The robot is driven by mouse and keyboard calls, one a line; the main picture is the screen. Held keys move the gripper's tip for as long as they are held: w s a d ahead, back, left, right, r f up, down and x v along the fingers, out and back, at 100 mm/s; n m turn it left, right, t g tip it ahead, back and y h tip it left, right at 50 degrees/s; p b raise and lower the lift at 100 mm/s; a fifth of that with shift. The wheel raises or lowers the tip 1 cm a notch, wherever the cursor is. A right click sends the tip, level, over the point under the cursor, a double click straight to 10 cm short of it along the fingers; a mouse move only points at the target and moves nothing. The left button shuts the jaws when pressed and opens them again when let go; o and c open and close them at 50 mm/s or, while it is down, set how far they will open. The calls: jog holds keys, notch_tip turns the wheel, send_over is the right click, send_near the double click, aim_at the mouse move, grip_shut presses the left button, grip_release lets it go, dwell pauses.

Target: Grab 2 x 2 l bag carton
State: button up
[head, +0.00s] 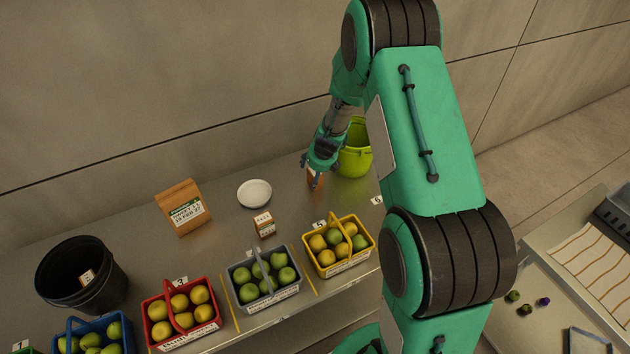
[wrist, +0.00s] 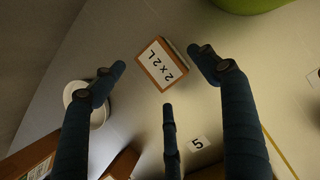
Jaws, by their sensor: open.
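The 2 x 2 l bag carton (wrist: 162,64) is a small brown box with a white top label reading "2 x 2 L". It stands on the metal counter, and in the head view it shows partly hidden (head: 315,179) below my gripper (head: 319,163). In the wrist view my gripper (wrist: 160,72) is open, with its blue fingers spread. Two fingertips are on the carton's left and right and a third is just below it. I see no finger clearly touching it.
A lime bucket (head: 355,158) stands close behind the carton. A white bowl (head: 254,193), brown paper bag (head: 182,207) and another small carton (head: 264,225) are to the left. Fruit baskets (head: 338,245) line the front edge. A black bucket (head: 82,275) stands far left.

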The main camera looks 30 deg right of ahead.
jog(key=shift+w+f, duration=0.1)
jog(key=shift+f, duration=0.05)
jog(key=shift+b+x, duration=0.65)
jog(key=shift+x, duration=1.9)
jog(key=shift+d, duration=0.1)
jog(key=shift+c, duration=0.3)
jog(key=c, duration=1.3)
